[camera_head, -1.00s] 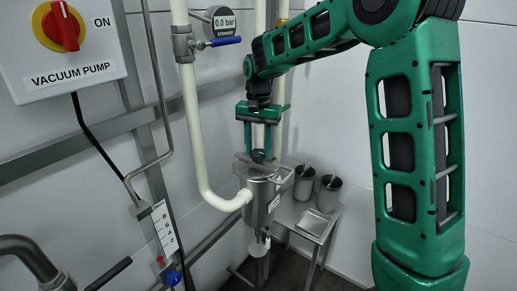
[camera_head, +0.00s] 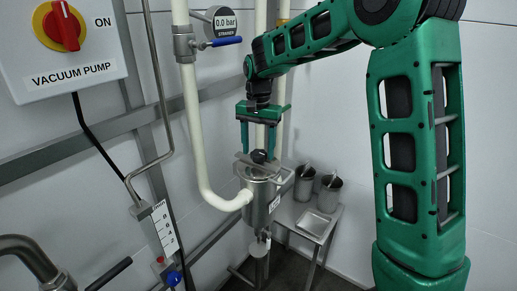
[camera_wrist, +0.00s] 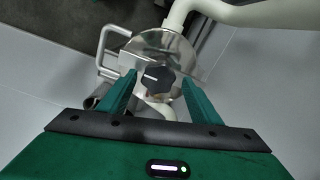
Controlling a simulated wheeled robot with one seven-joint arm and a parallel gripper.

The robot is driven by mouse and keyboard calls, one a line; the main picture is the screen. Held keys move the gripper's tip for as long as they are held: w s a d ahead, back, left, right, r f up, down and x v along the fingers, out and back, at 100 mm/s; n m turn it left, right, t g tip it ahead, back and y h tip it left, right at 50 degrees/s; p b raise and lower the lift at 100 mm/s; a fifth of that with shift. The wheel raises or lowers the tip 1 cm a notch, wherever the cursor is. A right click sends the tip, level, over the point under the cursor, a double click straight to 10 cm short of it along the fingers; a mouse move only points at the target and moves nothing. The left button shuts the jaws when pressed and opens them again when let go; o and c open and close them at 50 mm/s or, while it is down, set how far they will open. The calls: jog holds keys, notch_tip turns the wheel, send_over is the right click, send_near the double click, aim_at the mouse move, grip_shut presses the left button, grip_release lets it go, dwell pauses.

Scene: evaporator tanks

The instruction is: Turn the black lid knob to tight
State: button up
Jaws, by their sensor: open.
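The black lid knob (camera_wrist: 157,78) sits on top of the steel lid (camera_wrist: 150,45) of a small canister. It is star-shaped with a white line on it. In the head view the knob (camera_head: 258,156) shows small and dark on the canister (camera_head: 260,200). My gripper (camera_wrist: 160,85) is open, with one green finger to each side of the knob in the wrist view. In the head view my gripper (camera_head: 258,153) points down just above the lid. I cannot tell whether the fingertips touch the knob.
A white pipe (camera_head: 200,170) joins the canister from the left. A bent handle (camera_wrist: 112,45) stands out from the canister. Behind is a steel table (camera_head: 290,213) with two steel cups (camera_head: 330,188) and a tray (camera_head: 313,222). A vacuum pump box (camera_head: 60,50) hangs at upper left.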

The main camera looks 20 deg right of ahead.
aim_at(258, 152)
jog(key=shift+r, duration=0.1)
notch_tip(258, 152, up, 11)
jog(key=shift+f, duration=0.2)
dwell(0.5)
jog(key=s+d+f, duration=0.2)
jog(key=s+d, duration=1.2)
jog(key=s, duration=0.4)
jog(key=s+d+f, duration=0.1)
jog(key=s+f, duration=0.3)
jog(key=s, duration=0.6)
jog(key=s+d+f+n, duration=0.1)
jog(key=s+f, duration=0.4)
jog(key=s, duration=0.6)
jog(key=shift+d+f+n, duration=0.15)
jog(key=shift+d+n, duration=0.15)
jog(key=shift+d, duration=0.5)
